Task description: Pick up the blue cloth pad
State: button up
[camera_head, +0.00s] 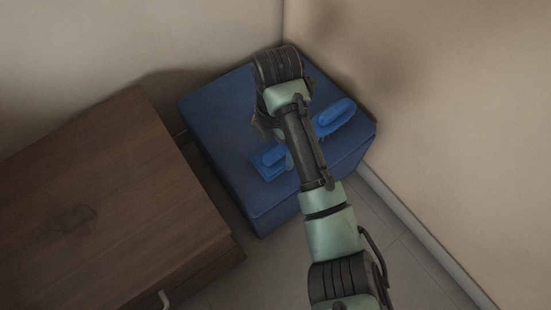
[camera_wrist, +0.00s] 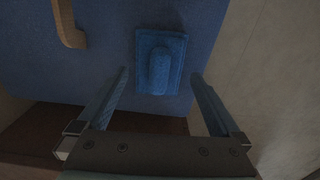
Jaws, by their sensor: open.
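The blue cloth pad (camera_head: 267,161) lies flat on a dark blue box-like seat (camera_head: 215,100), partly hidden behind my arm in the head view. In the wrist view the pad (camera_wrist: 143,82) is a rectangle with a raised rounded bar along its middle. My gripper (camera_wrist: 159,73) is open and empty. Its two fingers point toward the pad, one on each side of it in the picture, with no contact visible. The height of the fingertips above the pad is hard to tell. In the head view my arm hides most of the gripper.
A blue brush (camera_head: 336,113) lies on the seat, right of my arm. A tan curved piece (camera_wrist: 68,24) lies left of the pad in the wrist view. A brown wooden cabinet (camera_head: 110,190) stands left of the seat. Walls close in behind and right.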

aim_at(276, 151)
notch_tip(276, 151, down, 3)
jog(key=shift+f+b, duration=0.2)
jog(key=shift+b, duration=0.85)
jog(key=shift+r, duration=0.1)
jog(key=shift+c, duration=0.2)
jog(key=c, duration=1)
jog(key=shift+c, duration=0.2)
jog(key=shift+r, duration=0.15)
notch_tip(276, 151, up, 10)
jog(key=p, duration=0.7)
